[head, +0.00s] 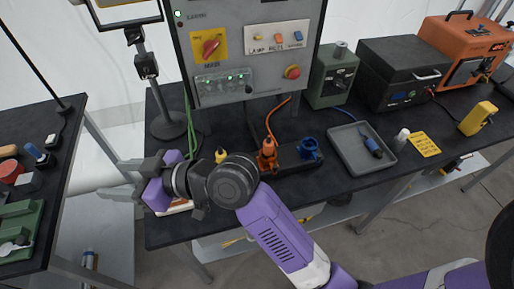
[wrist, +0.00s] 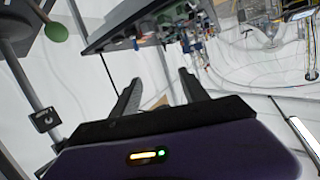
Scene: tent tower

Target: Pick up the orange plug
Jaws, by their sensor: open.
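The orange plug (head: 268,153) stands upright at the middle of the bench, on a dark socket block (head: 290,160). An orange cable runs from its top toward the control panel. My gripper (head: 122,178) is at the left end of the bench, well left of the plug, with its fingers pointing left, away from it. In the wrist view my gripper (wrist: 160,88) is open, with no plug between its fingers. I cannot make out the orange plug in the wrist view. My arm passes just in front of the socket block in the head view.
A blue plug (head: 309,148) sits right of the orange one, and a yellow plug (head: 221,155) to its left. A grey tray (head: 347,154) holds another blue connector. The control panel (head: 250,50) rises behind. A second table (head: 52,190) stands at left, across a gap.

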